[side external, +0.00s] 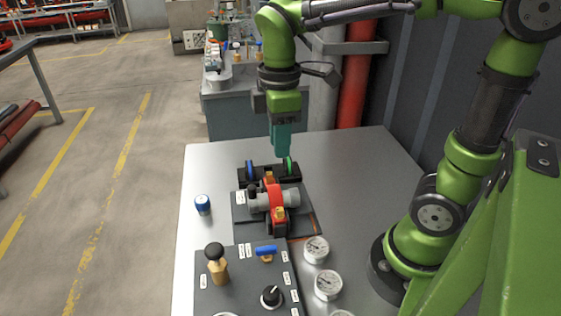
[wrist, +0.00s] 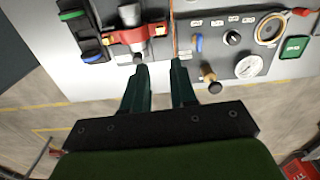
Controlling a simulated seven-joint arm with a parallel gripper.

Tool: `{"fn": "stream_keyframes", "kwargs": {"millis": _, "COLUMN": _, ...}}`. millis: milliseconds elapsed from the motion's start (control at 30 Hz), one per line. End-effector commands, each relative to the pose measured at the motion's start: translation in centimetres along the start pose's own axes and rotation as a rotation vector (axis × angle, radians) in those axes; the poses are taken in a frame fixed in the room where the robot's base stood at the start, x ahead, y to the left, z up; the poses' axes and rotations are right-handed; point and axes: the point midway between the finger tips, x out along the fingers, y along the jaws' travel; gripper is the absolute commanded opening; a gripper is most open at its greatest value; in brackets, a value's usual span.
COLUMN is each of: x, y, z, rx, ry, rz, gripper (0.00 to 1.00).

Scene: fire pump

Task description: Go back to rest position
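My gripper (side external: 283,152) points down above the far part of the grey table, just above and behind the pump. In the wrist view its two teal fingers (wrist: 159,70) are apart with nothing between them. The grey and red pump (side external: 272,198) lies on a dark base plate on the table; it also shows at the top of the wrist view (wrist: 128,35). Whether the fingers touch anything there is hard to tell, but a gap seems to show.
A control panel (side external: 222,262) with a brass knob (side external: 217,267), blue lever (side external: 266,252) and black dial (side external: 271,296) is at the front. White gauges (side external: 316,249) stand to its right. A blue-capped piece (side external: 202,205) stands on the left.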

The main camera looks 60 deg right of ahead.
Motion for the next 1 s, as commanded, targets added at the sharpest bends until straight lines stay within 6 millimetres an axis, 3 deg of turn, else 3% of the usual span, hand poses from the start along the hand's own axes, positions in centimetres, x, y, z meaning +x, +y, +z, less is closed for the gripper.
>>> {"fn": "stream_keyframes", "kwargs": {"millis": 167, "x": 0.1, "y": 0.2, "z": -0.2, "rx": 0.067, "ry": 0.012, "rz": 0.012, "gripper": 0.27}}
{"fn": "stream_keyframes", "kwargs": {"millis": 267, "x": 0.9, "y": 0.3, "z": -0.3, "rx": 0.211, "ry": 0.050, "rz": 0.021, "gripper": 0.27}}
{"fn": "stream_keyframes", "kwargs": {"millis": 500, "x": 0.7, "y": -0.8, "z": 2.1, "rx": 0.818, "ry": 0.370, "rz": 0.035, "gripper": 0.27}}
{"fn": "stream_keyframes", "kwargs": {"millis": 633, "x": 0.2, "y": -1.4, "z": 3.6, "rx": 1.067, "ry": 0.554, "rz": -0.007, "gripper": 0.27}}
{"fn": "stream_keyframes", "kwargs": {"millis": 733, "x": -0.2, "y": -1.9, "z": 4.4, "rx": 1.141, "ry": 0.640, "rz": -0.029, "gripper": 0.27}}
{"fn": "stream_keyframes", "kwargs": {"millis": 1000, "x": -1.0, "y": -2.2, "z": 5.0, "rx": 1.144, "ry": 0.693, "rz": -0.026, "gripper": 0.27}}
